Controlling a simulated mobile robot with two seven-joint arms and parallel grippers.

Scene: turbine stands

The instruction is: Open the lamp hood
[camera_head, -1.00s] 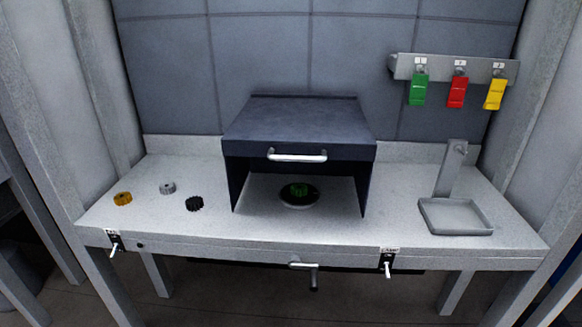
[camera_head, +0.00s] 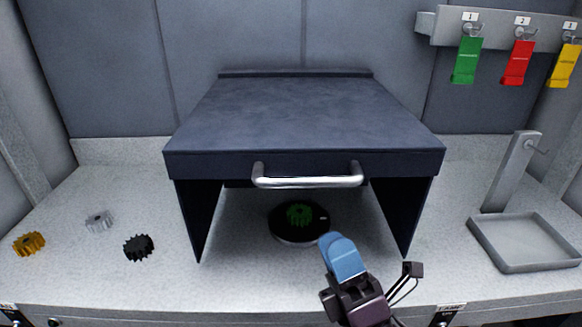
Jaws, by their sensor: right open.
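The dark blue-grey lamp hood (camera_head: 303,110) stands in the middle of the bench, with its top lying nearly flat over two side walls. A silver bar handle (camera_head: 307,181) runs along its front edge. Under the hood a green gear (camera_head: 299,214) sits on a dark round plate (camera_head: 290,233). My right gripper (camera_head: 344,258) comes in from the bottom, in front of the hood and below the handle, apart from it in the picture. It is open; a blue fingertip shows, and nothing is seen in it. My left gripper is not in view.
An orange gear (camera_head: 29,244), a grey gear (camera_head: 99,221) and a black gear (camera_head: 138,247) lie at the left. A grey tray (camera_head: 525,243) with an upright post (camera_head: 511,172) stands at the right. Green, red and yellow tags hang from a rack (camera_head: 427,23).

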